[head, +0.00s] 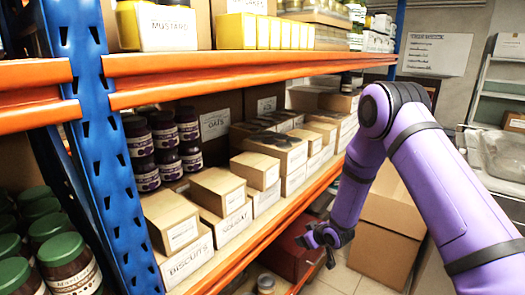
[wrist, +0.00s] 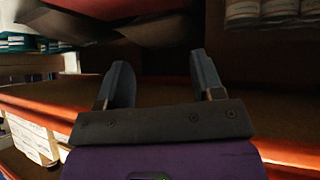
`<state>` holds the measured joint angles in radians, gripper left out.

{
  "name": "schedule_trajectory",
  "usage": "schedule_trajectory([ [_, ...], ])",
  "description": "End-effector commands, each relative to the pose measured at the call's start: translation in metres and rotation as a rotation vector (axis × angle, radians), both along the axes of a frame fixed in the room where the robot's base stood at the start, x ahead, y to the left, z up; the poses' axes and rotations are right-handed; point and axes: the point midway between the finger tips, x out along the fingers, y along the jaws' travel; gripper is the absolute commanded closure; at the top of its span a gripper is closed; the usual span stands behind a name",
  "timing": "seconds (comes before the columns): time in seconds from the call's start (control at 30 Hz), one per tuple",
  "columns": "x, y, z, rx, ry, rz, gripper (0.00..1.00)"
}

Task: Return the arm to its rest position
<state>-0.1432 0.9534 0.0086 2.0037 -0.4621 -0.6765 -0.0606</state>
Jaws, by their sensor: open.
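My gripper (head: 322,240) hangs at the end of my purple arm, in front of the rack's lower shelf in the head view. In the wrist view my gripper (wrist: 163,85) shows two dark fingers set wide apart with nothing between them. The arm bends at a high elbow at the right of the head view, and the forearm slopes down toward the shelf edge. The gripper appears close to the orange shelf beam (head: 250,250), and I cannot tell whether they touch.
The blue-and-orange rack holds cardboard boxes (head: 220,190) and dark jars (head: 165,145). Green-lidded jars (head: 68,262) stand at the lower left. A large carton (head: 388,235) stands on the floor behind my arm. A shelf unit with a clear bin (head: 503,155) is at the right.

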Motion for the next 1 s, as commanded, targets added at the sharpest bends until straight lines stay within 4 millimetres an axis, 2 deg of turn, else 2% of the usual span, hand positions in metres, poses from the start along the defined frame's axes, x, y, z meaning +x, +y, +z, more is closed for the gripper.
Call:
schedule_trajectory([
  [0.03, 0.004, -0.006, 0.024, -0.013, -0.004, -0.019, 0.39],
  [0.1, 0.005, -0.014, 0.051, -0.033, 0.004, -0.046, 0.39],
  [0.27, 0.002, -0.034, 0.113, -0.071, 0.021, -0.113, 0.39],
  [0.47, -0.016, -0.057, 0.186, -0.107, 0.05, -0.198, 0.39],
  [0.6, -0.036, -0.074, 0.234, -0.123, 0.071, -0.257, 0.39],
  [0.77, -0.067, -0.091, 0.284, -0.134, 0.1, -0.325, 0.39],
  [1.0, -0.126, -0.114, 0.348, -0.134, 0.151, -0.419, 0.39],
])
